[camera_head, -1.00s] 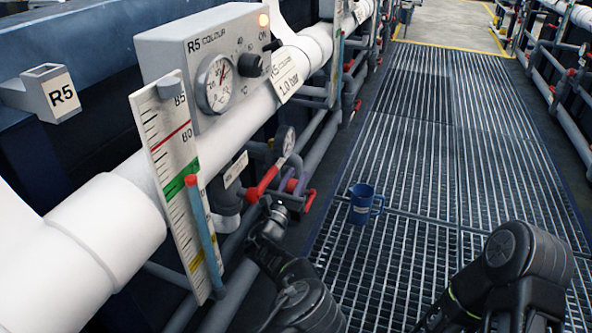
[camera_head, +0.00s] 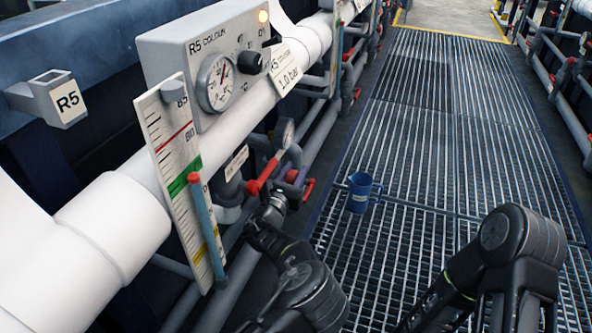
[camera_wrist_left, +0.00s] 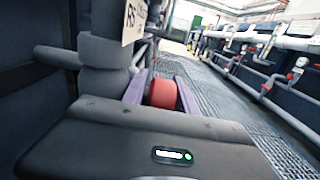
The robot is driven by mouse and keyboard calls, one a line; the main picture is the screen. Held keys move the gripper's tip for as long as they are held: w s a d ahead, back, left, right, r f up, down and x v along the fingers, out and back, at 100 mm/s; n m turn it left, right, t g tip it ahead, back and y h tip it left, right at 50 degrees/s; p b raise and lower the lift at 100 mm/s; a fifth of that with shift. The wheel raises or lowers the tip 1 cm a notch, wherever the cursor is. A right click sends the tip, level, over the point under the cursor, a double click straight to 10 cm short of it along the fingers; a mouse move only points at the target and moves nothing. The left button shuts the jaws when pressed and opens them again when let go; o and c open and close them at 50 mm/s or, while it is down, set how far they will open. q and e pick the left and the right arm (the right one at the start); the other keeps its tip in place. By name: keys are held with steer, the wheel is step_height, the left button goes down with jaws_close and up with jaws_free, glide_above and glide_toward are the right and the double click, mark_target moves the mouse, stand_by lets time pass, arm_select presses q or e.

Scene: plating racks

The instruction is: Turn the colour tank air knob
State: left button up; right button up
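In the head view, the R5 COLOUR box (camera_head: 207,36) carries a dial and a black knob (camera_head: 251,62). A tag (camera_head: 285,70) reading R5 COLOUR 1.0 bar hangs on the white pipe. My left gripper (camera_head: 293,178), with purple fingers, is among these fittings. My right gripper is out of view.
A level board (camera_head: 180,160) with a blue-grey tube stands left of my left arm. A blue mug (camera_head: 360,193) stands on the grated walkway (camera_head: 430,140). Grey pipes run close below the box. The walkway beyond the mug is clear.

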mark_target(289, 182)
arm_select(q)
steer(key=p+v, duration=0.2)
steer(key=v, duration=0.4)
steer(key=shift+s, duration=0.15)
steer(key=shift+s+a, duration=0.2)
steer(key=shift+s, duration=0.25)
steer(key=shift+f, duration=0.1)
